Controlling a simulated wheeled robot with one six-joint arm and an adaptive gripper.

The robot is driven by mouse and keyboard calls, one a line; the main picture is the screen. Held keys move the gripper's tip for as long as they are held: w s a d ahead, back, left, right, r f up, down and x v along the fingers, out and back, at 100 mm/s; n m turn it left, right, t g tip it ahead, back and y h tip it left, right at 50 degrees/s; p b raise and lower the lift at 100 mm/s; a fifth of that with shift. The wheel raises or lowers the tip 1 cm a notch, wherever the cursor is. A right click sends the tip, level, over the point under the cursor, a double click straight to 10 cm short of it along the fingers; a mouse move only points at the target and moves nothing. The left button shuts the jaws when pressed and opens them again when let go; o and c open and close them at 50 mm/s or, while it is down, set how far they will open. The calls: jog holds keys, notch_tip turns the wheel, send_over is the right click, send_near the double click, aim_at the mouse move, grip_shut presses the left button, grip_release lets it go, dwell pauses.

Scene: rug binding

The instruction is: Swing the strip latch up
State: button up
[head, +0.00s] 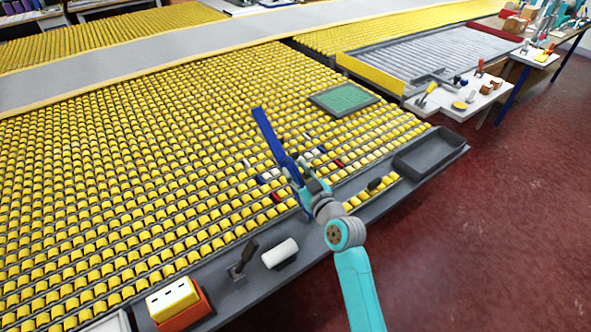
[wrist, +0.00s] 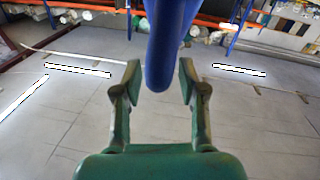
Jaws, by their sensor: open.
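A long dark blue bar (head: 268,135) rises up and left from my gripper (head: 308,178) in the head view. In the wrist view the bar (wrist: 168,45) comes down from the top edge, and its rounded near end lies between my two fingers (wrist: 160,82). The fingers are spread, with a gap visible on each side of the bar. The bar looks like the strip latch, but its pivot is not clear. My gripper is above the roller table's front edge and hides part of it.
Yellow rollers (head: 120,180) fill the table. Along its grey front rail are a dark lever (head: 243,258), a white roll (head: 280,253), an orange box (head: 183,309) and a dark tray (head: 430,153). A green pad (head: 345,99) lies behind. Red floor (head: 520,240) is clear at right.

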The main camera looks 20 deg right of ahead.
jog(key=shift+w+a, duration=0.1)
jog(key=shift+w, duration=0.25)
jog(key=shift+c, duration=0.2)
grip_shut()
